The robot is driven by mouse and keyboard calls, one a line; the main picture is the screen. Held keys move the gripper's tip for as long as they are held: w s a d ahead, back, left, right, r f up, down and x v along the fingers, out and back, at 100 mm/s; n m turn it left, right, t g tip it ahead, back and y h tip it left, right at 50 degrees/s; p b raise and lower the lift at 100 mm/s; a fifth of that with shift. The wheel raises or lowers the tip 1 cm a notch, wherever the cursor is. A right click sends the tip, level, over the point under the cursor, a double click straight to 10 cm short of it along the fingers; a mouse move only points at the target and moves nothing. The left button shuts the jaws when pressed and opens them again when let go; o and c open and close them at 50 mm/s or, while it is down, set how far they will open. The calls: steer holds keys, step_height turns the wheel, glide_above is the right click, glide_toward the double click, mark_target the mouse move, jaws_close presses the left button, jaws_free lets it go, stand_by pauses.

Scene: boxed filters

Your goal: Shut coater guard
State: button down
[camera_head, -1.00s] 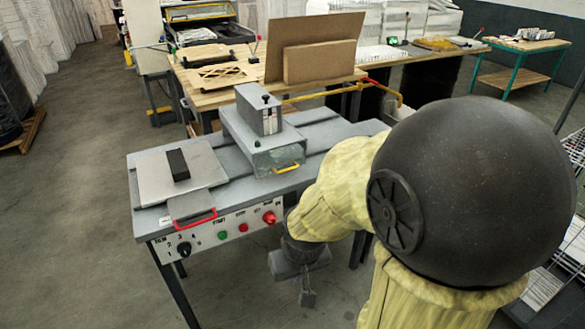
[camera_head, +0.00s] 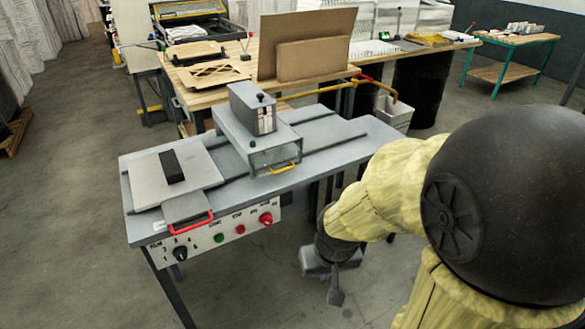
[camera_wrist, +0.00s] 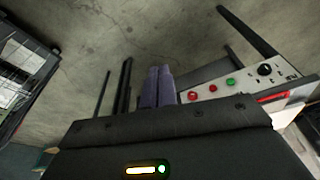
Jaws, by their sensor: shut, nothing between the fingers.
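The coater is a grey bench machine (camera_head: 345,133) with a control panel (camera_head: 222,235) on its front edge. A grey block with a clear-walled guard (camera_head: 272,158) and a yellow handle (camera_head: 283,168) stands mid-bench. A flat plate (camera_head: 185,186) with a black block lies at the left, beside a small flap with a red handle (camera_head: 190,221). I cannot tell how far the guard is closed. My gripper (camera_head: 335,295) is shut and empty, pointing down in front of the bench, right of the panel and below the bench top. Its fingers (camera_wrist: 158,86) are together in the wrist view.
A wooden table (camera_head: 215,75) with cardboard stands behind the coater. A yellow bent rail (camera_head: 330,88) and a white bin (camera_head: 395,113) are behind its right end. Floor (camera_head: 265,295) in front of the bench is clear. A wire rack (camera_wrist: 22,65) shows at left in the wrist view.

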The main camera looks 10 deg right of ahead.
mark_target(285, 169)
steer(key=w+d+r+m+t+y, duration=0.1)
steer(key=w+m, duration=0.3)
steer(key=w, duration=0.6)
steer(key=w+d+r+m+t+y+b, duration=0.1)
steer(key=w+r+m+t, duration=0.2)
steer(key=w, duration=0.7)
steer(key=w+d+r+m+t+b, duration=0.1)
steer(key=w+r+m+t, duration=0.1)
steer(key=w+m, duration=0.5)
steer(key=w+r, duration=0.1)
steer(key=w, duration=0.2)
steer(key=shift+w+d+r+y, duration=0.15)
steer(key=shift+w+d+y, duration=0.1)
steer(key=shift+y, duration=0.15)
steer(key=shift+a, duration=0.1)
steer(key=p+x, duration=0.1)
steer(key=x, duration=1.3)
steer(key=shift+r, duration=0.1)
steer(key=f+b, duration=0.1)
steer(key=b, duration=0.2)
steer(key=shift+w+t, duration=0.15)
steer(key=shift+t, duration=0.15)
steer(key=b, duration=0.5)
steer(key=t+b, duration=0.1)
steer(key=b, duration=0.5)
steer(key=shift+w+a+f+t+y, duration=0.1)
steer(key=shift+w+f+t+y, duration=0.2)
steer(key=shift+f+y, duration=0.1)
steer(key=shift+r+b, duration=0.2)
steer(key=shift+b, duration=0.2)
